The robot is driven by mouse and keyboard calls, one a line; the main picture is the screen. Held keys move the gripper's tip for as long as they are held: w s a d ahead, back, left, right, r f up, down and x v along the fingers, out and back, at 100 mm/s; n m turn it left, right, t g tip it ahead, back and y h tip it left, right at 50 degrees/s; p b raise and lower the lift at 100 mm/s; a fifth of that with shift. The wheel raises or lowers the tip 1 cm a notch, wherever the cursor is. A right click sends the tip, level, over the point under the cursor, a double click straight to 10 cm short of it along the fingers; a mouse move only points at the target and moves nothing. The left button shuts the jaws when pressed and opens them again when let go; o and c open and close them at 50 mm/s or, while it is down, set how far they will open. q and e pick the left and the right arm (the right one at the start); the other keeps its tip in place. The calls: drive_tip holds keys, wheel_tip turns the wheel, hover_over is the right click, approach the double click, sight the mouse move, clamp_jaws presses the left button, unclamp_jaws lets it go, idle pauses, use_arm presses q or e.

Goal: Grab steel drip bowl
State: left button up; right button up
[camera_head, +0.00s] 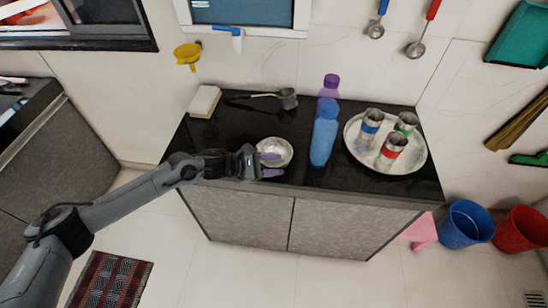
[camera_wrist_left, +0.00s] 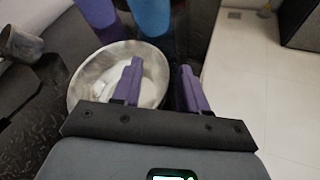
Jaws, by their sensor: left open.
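The steel drip bowl (camera_head: 279,147) is a shallow, shiny round bowl at the front edge of the black counter. My left gripper (camera_head: 272,164) is open at the bowl's near side, with its purple fingers pointing right. In the left wrist view, one finger of the gripper (camera_wrist_left: 161,68) overlaps the inside of the bowl (camera_wrist_left: 93,80), and the other is outside its right rim. The rim shows between the fingers. I cannot tell whether either finger touches it. My right gripper is not in view.
A blue bottle (camera_head: 324,137) and a purple bottle (camera_head: 330,86) stand just right of the bowl. A round tray (camera_head: 408,163) with metal tumblers lies farther right. The counter left of the bowl is mostly clear.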

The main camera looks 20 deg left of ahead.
use_arm(q)
drive_tip(key=shift+w+d+f, duration=0.15)
drive_tip(key=shift+w+d, duration=0.15)
drive_tip(key=shift+d, duration=0.1)
drive_tip(key=shift+c, duration=0.4)
clamp_jaws()
